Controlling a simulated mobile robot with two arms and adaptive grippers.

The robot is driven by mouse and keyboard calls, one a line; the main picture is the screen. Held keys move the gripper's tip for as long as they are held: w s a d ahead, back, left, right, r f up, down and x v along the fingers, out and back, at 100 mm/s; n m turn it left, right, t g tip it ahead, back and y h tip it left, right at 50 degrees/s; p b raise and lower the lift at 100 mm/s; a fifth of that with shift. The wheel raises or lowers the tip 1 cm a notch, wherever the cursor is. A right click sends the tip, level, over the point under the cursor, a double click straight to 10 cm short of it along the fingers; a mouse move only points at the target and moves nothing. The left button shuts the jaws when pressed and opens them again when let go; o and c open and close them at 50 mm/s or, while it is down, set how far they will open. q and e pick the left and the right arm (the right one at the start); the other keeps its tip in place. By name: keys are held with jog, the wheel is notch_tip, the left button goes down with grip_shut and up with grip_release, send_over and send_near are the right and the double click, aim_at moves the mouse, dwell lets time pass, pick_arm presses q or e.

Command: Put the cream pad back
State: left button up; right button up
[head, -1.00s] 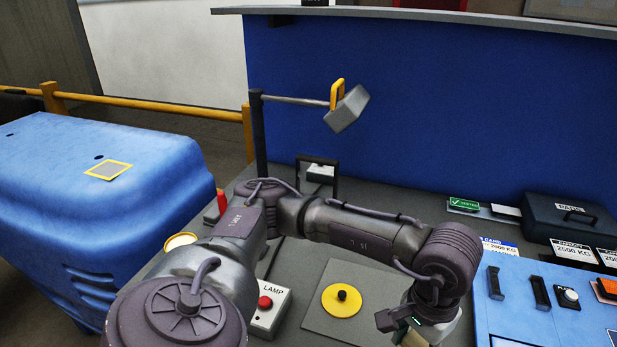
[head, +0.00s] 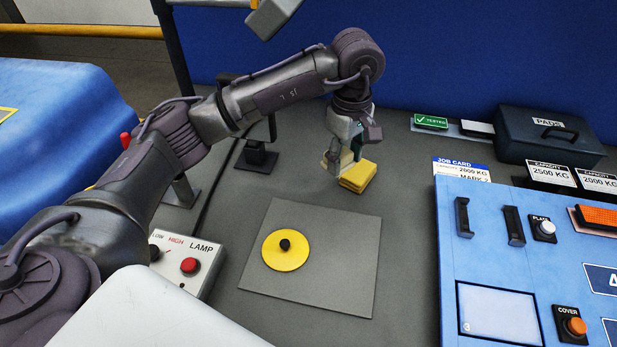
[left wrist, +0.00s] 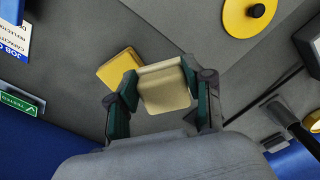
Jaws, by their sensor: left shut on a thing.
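My left gripper (head: 341,161) is shut on the cream pad (left wrist: 163,90). In the left wrist view, the pad spans the space between the two fingers (left wrist: 161,77). In the head view, the cream pad (head: 346,160) is small and partly hidden by the fingers. The gripper is beside a small stack of yellow pads (head: 358,176) on the grey bench; a yellow pad corner also shows beside the left finger in the left wrist view (left wrist: 117,68). I cannot tell whether the cream pad touches the stack. My right gripper is not in view.
A yellow disc with a black knob (head: 286,252) lies on a grey plate (head: 340,275). A lamp box (head: 187,266) stands left, a blue panel (head: 480,250) right. A dark PADS case (head: 550,137) and a green TESTED tag (head: 431,122) are at the back.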

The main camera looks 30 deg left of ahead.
pick_arm(q)
jog(key=w+n+b, duration=0.1)
jog(key=w+n, duration=0.3)
jog(key=n, duration=0.1)
jog(key=n+p, duration=0.2)
send_over(314, 171)
notch_tip(314, 171, down, 8)
jog(key=shift+d+r, duration=0.1)
jog(key=shift+r, duration=0.15)
jog(key=shift+f, duration=0.4)
notch_tip(314, 171, down, 3)
jog(key=shift+f+p, duration=0.15)
jog(key=shift+p, duration=0.65)
jog(key=shift+f, duration=0.3)
jog(key=o, duration=1)
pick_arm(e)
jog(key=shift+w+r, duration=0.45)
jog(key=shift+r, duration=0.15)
pick_arm(q)
jog(key=shift+r, duration=0.1)
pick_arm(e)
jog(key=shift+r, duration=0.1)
